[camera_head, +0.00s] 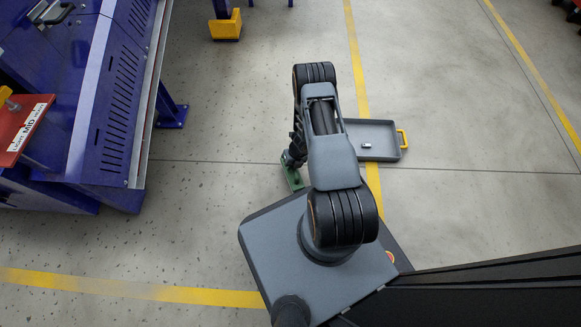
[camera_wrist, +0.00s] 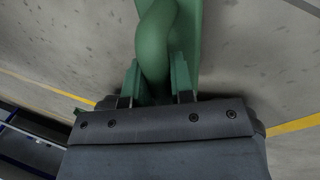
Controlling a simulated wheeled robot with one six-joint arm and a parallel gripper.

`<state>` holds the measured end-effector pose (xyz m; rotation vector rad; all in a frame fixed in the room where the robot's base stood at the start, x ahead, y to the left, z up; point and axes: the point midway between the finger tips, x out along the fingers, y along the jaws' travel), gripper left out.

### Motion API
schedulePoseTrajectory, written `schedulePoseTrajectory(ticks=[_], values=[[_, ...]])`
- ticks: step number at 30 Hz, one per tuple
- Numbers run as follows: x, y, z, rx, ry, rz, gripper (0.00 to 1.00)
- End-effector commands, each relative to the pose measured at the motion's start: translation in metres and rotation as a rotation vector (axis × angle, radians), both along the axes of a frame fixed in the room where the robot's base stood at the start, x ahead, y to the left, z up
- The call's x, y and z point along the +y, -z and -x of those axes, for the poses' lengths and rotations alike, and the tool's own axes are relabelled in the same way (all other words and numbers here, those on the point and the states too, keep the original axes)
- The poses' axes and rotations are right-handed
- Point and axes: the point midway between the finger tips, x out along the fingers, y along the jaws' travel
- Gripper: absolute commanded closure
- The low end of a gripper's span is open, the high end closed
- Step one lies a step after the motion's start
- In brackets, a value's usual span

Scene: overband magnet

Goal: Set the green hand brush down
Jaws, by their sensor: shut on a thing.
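The green hand brush (camera_wrist: 156,35) fills the upper middle of the wrist view. My gripper (camera_wrist: 157,82) is shut on its rounded handle, with one finger on each side. In the head view a green part of the brush (camera_head: 292,178) shows just left of my arm, over the grey floor. My arm hides the rest of the brush and most of the gripper there. I cannot tell whether the brush touches the floor.
A grey tray (camera_head: 372,140) with a yellow handle and a small object in it lies right of my arm, across a yellow floor line. A blue machine (camera_head: 105,100) stands at the left, with a red panel (camera_head: 22,130). Floor between machine and arm is clear.

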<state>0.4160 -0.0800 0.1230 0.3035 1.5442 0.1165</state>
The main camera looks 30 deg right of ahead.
Motion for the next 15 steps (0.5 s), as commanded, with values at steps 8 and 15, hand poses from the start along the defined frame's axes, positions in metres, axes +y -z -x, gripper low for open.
schedulePoseTrajectory(ticks=[8, 15], values=[[0.0009, 0.0153, -0.0009, -0.002, -0.003, 0.000, 1.00], [-0.0003, 0.0196, -0.0003, -0.001, -0.001, 0.000, 1.00]])
